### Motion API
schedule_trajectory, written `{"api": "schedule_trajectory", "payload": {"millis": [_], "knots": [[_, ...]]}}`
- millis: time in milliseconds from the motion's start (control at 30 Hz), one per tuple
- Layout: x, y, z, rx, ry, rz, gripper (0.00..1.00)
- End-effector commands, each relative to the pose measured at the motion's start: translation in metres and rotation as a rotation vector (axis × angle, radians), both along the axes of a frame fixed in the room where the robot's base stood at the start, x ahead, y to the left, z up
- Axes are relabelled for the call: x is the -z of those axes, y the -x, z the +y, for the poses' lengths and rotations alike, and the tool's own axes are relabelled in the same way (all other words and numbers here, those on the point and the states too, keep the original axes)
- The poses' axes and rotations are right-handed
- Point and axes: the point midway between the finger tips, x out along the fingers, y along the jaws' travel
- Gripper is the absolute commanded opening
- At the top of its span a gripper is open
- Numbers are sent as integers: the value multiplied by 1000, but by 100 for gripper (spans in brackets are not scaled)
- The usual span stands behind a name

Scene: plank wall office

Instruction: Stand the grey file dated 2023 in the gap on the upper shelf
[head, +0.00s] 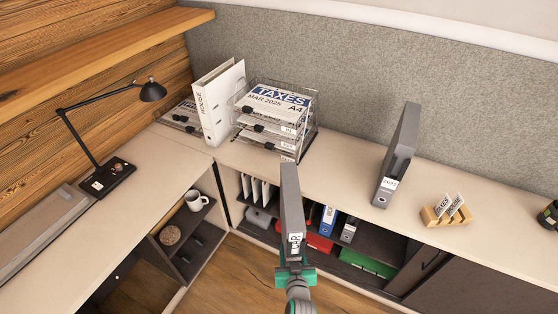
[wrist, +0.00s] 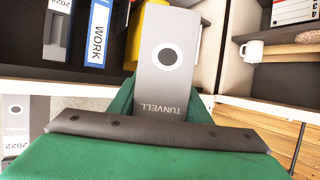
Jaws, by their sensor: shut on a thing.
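My gripper (head: 296,272) is shut on a grey file (head: 291,200) and holds it upright in front of the low cabinet. Its spine label seems to read "CAR" in the head view; I can read no date on it. In the wrist view the held file (wrist: 165,55) shows a round hole and the word TUNVELL, between my green fingers (wrist: 160,108). The cabinet's upper shelf holds a blue file (head: 328,219) marked WORK (wrist: 98,30) and a grey file (head: 349,230) marked 2024 (wrist: 58,30). The held file hides the shelf left of the blue file.
Another grey file (head: 398,155), marked 2022, stands on the counter (head: 350,160). Wire trays (head: 310,120), a white HOUSE file (head: 218,105) and a wooden card holder (head: 446,214) also stand there. Red boxes (head: 318,242) and a green box (head: 368,262) lie lower in the cabinet.

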Motion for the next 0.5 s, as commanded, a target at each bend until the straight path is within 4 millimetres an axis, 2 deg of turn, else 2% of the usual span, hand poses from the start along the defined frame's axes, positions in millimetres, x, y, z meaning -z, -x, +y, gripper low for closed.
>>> {"api": "schedule_trajectory", "payload": {"millis": [167, 500], "knots": [[35, 30, -20, 62, -4, 5, 8], [107, 111, -51, 195, -9, 7, 8]]}}
